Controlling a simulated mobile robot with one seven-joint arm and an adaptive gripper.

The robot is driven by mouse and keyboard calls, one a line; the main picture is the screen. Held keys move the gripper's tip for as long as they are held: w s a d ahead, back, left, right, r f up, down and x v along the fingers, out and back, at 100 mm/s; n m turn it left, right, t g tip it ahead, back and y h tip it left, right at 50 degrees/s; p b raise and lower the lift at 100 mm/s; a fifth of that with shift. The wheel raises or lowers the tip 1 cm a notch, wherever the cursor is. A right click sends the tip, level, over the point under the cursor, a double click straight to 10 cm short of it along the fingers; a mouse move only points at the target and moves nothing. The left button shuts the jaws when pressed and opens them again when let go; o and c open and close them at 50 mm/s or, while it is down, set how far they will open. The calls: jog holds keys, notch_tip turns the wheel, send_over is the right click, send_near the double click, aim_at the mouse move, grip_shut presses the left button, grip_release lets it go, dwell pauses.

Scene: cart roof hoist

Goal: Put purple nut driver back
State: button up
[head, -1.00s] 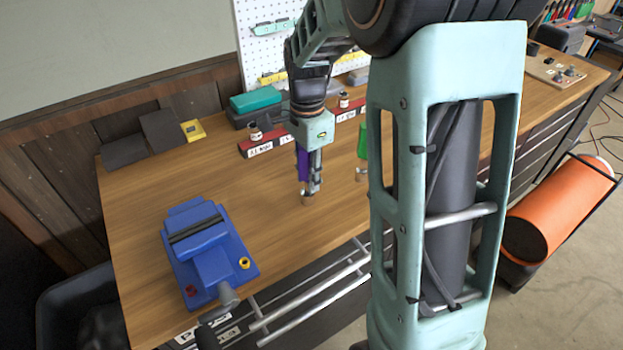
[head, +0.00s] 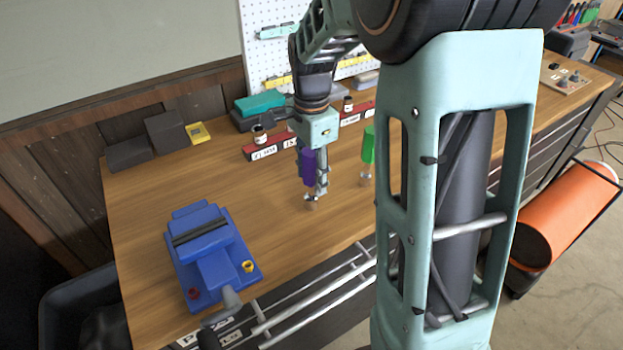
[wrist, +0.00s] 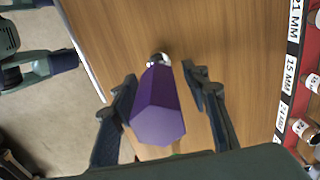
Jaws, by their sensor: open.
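The purple nut driver (head: 308,168) stands about upright on the wooden bench, its metal socket end (head: 311,202) down. In the wrist view its purple handle (wrist: 158,108) points up toward the camera, between my two fingers. My gripper (head: 316,188) points down over the bench. In the wrist view my gripper (wrist: 160,73) is open, with a finger on each side of the handle and visible gaps. A green-handled driver (head: 368,145) stands to the right, partly hidden by my arm.
A red rack (head: 268,150) with size labels and sockets runs behind; its labels also show in the wrist view (wrist: 293,55). A blue vise (head: 205,245) stands at the front left. A teal case (head: 260,103) and pegboard (head: 262,60) are at the back. The bench's left middle is clear.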

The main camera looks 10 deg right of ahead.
notch_tip(320, 180, up, 11)
jog(key=shift+f, duration=0.2)
dwell(0.4)
